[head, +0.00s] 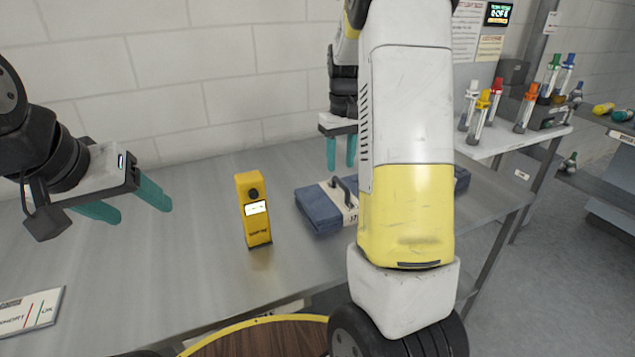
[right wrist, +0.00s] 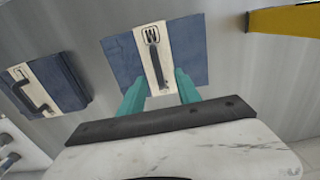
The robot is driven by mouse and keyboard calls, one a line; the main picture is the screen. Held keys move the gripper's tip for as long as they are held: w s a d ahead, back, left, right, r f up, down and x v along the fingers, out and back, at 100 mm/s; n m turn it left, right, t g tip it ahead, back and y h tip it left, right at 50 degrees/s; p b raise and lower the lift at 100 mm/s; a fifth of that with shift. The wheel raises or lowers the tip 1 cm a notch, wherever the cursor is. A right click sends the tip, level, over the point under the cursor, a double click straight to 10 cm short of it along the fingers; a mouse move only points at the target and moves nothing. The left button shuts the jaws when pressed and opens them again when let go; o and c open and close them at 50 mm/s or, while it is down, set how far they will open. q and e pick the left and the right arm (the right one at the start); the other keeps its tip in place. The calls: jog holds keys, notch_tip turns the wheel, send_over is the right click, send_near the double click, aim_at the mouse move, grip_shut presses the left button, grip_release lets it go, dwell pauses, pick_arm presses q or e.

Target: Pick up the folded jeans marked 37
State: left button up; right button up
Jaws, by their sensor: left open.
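Folded blue jeans (head: 320,212) with a pale band and a dark handle lie on the metal table, partly behind my right arm. The mark on the band is small and partly covered, seemingly ending in 7. My right gripper (head: 341,166) is above and behind them, its teal fingers apart and empty. In the right wrist view, banded jeans (right wrist: 122,62) lie below the open fingers (right wrist: 160,96), with the handle between and beyond the fingers; contact is not visible. My left gripper (head: 143,214) is open and empty over the table's left side.
A yellow device (head: 254,212) stands left of the jeans. A second folded bundle (head: 461,179) is right of my arm, also in the wrist view (right wrist: 62,82). Several colour-capped bottles (head: 483,112) stand on a white shelf at right. A label card (head: 30,312) lies at left.

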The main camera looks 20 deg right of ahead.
aim_at(341, 181)
jog(key=shift+w+f, duration=0.15)
jog(key=shift+f, duration=0.3)
jog(key=f, duration=0.7)
jog(key=shift+d, duration=0.25)
jog(key=shift+c, duration=0.4)
jog(key=shift+r, duration=0.1)
grip_shut()
jog(key=shift+w, duration=0.1)
